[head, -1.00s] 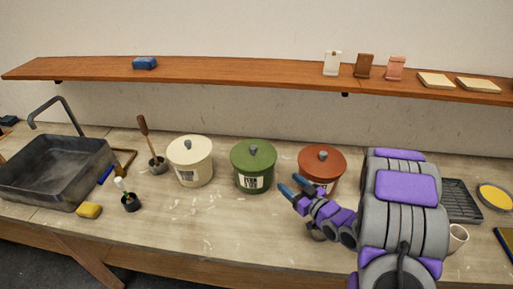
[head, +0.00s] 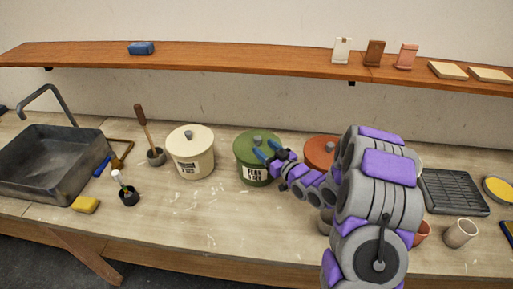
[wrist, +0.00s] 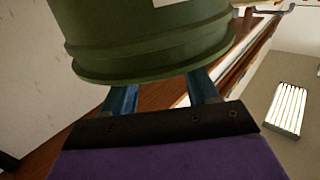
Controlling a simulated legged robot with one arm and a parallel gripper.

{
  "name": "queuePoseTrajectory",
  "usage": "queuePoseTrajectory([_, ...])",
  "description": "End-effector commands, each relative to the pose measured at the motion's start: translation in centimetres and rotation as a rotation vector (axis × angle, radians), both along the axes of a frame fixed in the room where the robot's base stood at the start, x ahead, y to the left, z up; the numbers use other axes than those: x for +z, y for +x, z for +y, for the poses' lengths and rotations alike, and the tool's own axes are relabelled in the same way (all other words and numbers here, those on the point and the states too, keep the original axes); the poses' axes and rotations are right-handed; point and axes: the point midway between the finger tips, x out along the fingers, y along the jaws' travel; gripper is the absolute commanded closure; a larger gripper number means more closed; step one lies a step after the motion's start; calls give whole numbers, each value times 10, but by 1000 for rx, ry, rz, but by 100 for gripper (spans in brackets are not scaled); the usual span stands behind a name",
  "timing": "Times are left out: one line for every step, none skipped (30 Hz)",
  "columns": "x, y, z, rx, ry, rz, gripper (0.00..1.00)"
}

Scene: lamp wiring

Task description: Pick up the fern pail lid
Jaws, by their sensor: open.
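The green fern pail (head: 250,172) stands on the bench in the middle of the head view, with a label on its front. Its green lid (head: 246,142) sits on top with a grey knob (head: 258,139). My gripper (head: 267,151) is open, with blue fingers at the right front of the pail, near lid height. In the wrist view the green pail (wrist: 150,45) fills the upper middle, just beyond my two fingers (wrist: 163,95). The knob is out of sight there. I cannot tell whether the fingers touch the pail.
A cream pail (head: 191,160) stands to the left and a terracotta pail (head: 319,150) to the right, partly behind my arm. A wooden shelf (head: 230,56) runs above the bench. A sink (head: 50,165) is at left, a black tray (head: 455,192) at right. The front middle bench is clear.

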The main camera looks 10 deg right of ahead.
Motion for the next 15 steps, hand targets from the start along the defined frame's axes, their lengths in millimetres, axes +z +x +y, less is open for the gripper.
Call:
queuePoseTrajectory([-1, 4, 1, 0, 2, -1, 41])
queuePoseTrajectory([-1, 6, 1, 0, 3, -1, 41])
queuePoseTrajectory([-1, 7, 0, 0, 4, 0, 41])
queuePoseTrajectory([-1, 8, 0, -1, 4, 0, 41])
queuePoseTrajectory([-1, 9, 0, -1, 4, 0, 41])
queuePoseTrajectory([0, 11, 0, -1, 6, 0, 41])
queuePoseTrajectory([0, 13, 0, -1, 7, -1, 41])
queuePoseTrajectory([0, 15, 0, -1, 8, -2, 41])
queuePoseTrajectory([1, 19, 2, -2, 8, -2, 41])
queuePoseTrajectory([1, 22, 4, -1, 7, -2, 41])
queuePoseTrajectory([2, 26, 6, 0, 4, -2, 41])
queuePoseTrajectory([3, 31, 10, 0, 4, -4, 41])
queuePoseTrajectory([3, 35, 13, 1, 3, -4, 41])
queuePoseTrajectory([4, 38, 15, 0, 4, -4, 41])
queuePoseTrajectory([4, 42, 18, 1, 4, -3, 41])
